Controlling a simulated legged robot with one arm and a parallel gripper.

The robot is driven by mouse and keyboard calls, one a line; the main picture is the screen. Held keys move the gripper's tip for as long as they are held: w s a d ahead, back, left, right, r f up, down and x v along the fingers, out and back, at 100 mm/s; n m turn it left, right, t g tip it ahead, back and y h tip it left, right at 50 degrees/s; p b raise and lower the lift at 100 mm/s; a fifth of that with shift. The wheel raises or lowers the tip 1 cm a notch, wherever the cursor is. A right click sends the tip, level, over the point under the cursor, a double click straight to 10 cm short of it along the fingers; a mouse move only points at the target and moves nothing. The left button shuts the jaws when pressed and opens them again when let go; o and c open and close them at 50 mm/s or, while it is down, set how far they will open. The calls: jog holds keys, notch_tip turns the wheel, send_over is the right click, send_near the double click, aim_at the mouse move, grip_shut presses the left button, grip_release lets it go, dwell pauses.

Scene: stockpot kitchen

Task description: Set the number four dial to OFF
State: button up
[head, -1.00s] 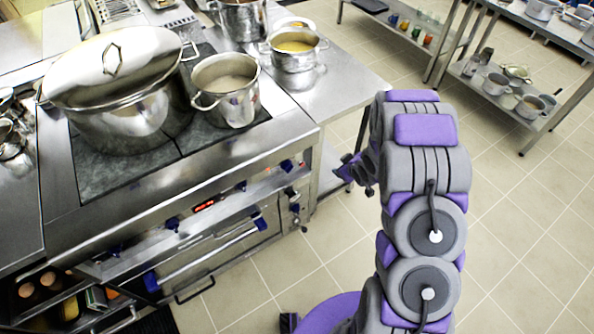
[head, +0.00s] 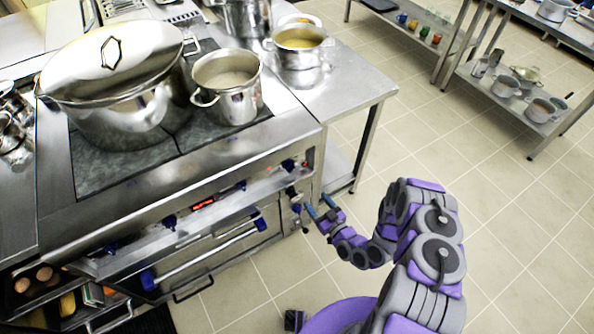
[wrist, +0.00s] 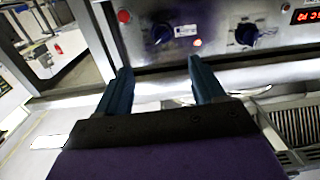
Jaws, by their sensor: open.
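The stove front (head: 205,205) carries several blue dials in a row. The rightmost dial (head: 288,164) is at the right end of the panel; it also appears in the wrist view (wrist: 160,34), with a small white label beside it. A second dial (wrist: 246,34) is to its right in the wrist view. The numbers are too small to read, so I cannot tell which is number four. My gripper (head: 319,207) is open and empty in front of the panel's right end. In the wrist view its two blue fingers (wrist: 160,68) point toward the first dial, apart from it.
A red button (wrist: 124,16) and a red digital display (wrist: 305,16) are on the panel. The oven handle (head: 212,252) juts out below. A large lidded stockpot (head: 115,110) and a smaller pot (head: 228,88) stand on the cooktop. Tiled floor is free to the right.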

jog(key=b, duration=0.3)
send_near(292, 171)
jog(key=shift+t, duration=0.3)
jog(key=x, duration=1)
jog(key=shift+w+f, duration=0.1)
jog(key=shift+f, duration=0.25)
jog(key=c, duration=1)
